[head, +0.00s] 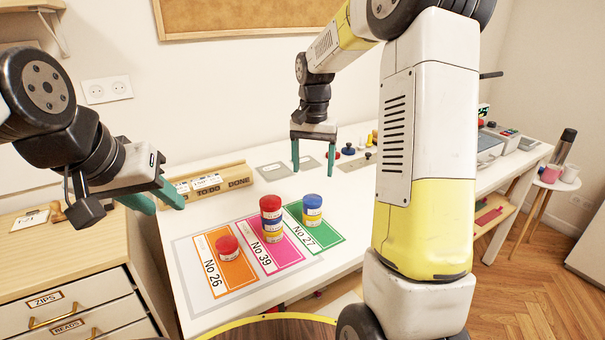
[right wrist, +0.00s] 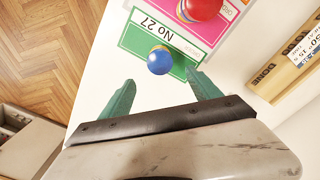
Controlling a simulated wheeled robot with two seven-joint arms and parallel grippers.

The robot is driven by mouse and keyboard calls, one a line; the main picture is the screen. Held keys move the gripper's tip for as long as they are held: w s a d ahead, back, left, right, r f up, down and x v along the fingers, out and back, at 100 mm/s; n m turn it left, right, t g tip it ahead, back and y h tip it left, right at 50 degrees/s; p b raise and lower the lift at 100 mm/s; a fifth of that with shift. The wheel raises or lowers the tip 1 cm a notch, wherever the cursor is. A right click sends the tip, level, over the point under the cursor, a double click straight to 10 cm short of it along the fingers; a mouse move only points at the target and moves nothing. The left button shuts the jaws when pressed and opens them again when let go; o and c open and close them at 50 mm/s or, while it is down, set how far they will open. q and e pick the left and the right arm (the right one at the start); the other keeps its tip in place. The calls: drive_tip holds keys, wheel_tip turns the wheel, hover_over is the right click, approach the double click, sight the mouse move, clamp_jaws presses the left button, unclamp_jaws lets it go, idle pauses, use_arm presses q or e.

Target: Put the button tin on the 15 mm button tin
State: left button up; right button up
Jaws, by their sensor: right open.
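A red-lidded tin (head: 271,204) sits on top of a blue-and-yellow tin (head: 272,224) on the pink No 39 card. A blue-lidded tin (head: 312,209) stands on the green No 27 card (head: 327,236). A red-lidded tin (head: 227,247) stands on the orange No 26 card (head: 236,272). Tin size labels are too small to read. My right gripper (head: 314,158) is open and empty, above the table behind the cards. In the right wrist view, the blue-lidded tin (right wrist: 160,60) shows beyond its fingertips. My left gripper (head: 158,197) is open and empty, left of the cards.
A wooden TO DO / DONE rack (head: 209,183) lies along the table's back left. Small knobs and pins (head: 348,149) are behind the right gripper. A drawer cabinet (head: 70,290) stands at the left. My arm blocks part of the table's right side.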

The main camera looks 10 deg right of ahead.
drive_tip(key=s+r+n+t+y, duration=0.1)
drive_tip(key=s+r+n+t, duration=0.2)
drive_tip(key=s+r, duration=0.7)
drive_tip(key=s+a+n+t+y, duration=0.1)
drive_tip(key=s+a+n+t, duration=0.1)
drive_tip(key=s, duration=1.2)
drive_tip(key=shift+s+f+n+t, duration=0.15)
drive_tip(key=shift+f+n+t, duration=0.15)
drive_tip(key=shift+t, duration=0.3)
